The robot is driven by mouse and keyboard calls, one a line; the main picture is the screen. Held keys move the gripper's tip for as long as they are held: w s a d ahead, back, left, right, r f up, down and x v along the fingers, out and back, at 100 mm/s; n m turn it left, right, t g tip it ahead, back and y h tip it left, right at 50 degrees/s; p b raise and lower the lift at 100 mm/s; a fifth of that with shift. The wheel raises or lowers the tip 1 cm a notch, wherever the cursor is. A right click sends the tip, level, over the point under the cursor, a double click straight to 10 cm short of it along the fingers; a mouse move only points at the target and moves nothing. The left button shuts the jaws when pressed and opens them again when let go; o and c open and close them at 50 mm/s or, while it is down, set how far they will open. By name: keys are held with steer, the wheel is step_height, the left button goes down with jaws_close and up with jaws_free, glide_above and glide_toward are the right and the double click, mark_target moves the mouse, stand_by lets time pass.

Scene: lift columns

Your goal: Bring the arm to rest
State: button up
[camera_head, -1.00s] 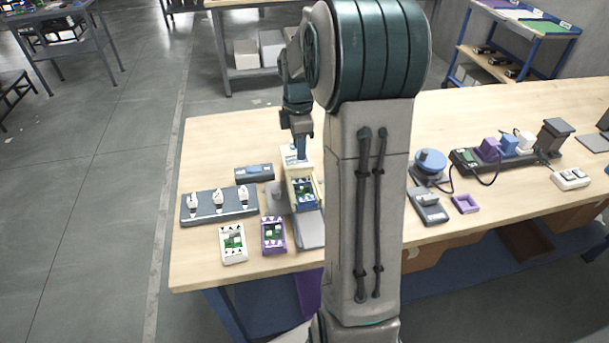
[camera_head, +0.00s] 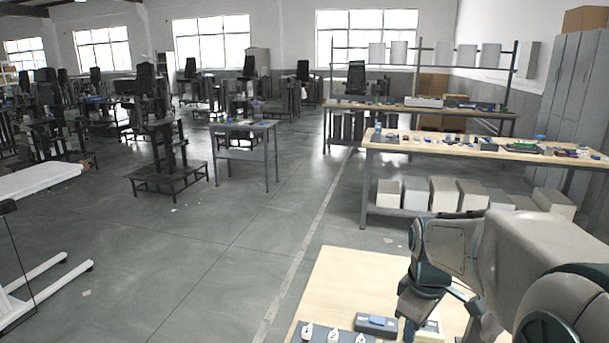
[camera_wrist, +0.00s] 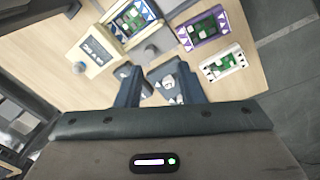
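My gripper (camera_wrist: 155,76) shows in the wrist view with its two dark fingers apart and nothing clearly held between them. It is above the wooden workbench (camera_wrist: 262,78). A dark tray with white pieces (camera_wrist: 168,84) lies beyond the fingers and is partly hidden by them. In the head view my arm (camera_head: 455,250) reaches over the near bench (camera_head: 345,278) from the lower right. The fingertips cannot be made out there.
In the wrist view, a beige box (camera_wrist: 93,51), a purple-framed board (camera_wrist: 203,29) and a white-framed board (camera_wrist: 225,65) lie near the gripper. In the head view, a grey device (camera_head: 376,323) is beside my arm. Open floor (camera_head: 210,260) lies to the left.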

steer(key=s+a+m+t, duration=0.1)
steer(key=s+a+m, duration=0.2)
steer(key=s, duration=0.3)
steer(key=s+a+m, duration=0.3)
steer(key=s+m, duration=0.2)
steer(key=s, duration=0.2)
steer(key=shift+a+m+t, duration=0.3)
steer(key=shift+t, duration=0.1)
steer(key=shift+s+r, duration=0.1)
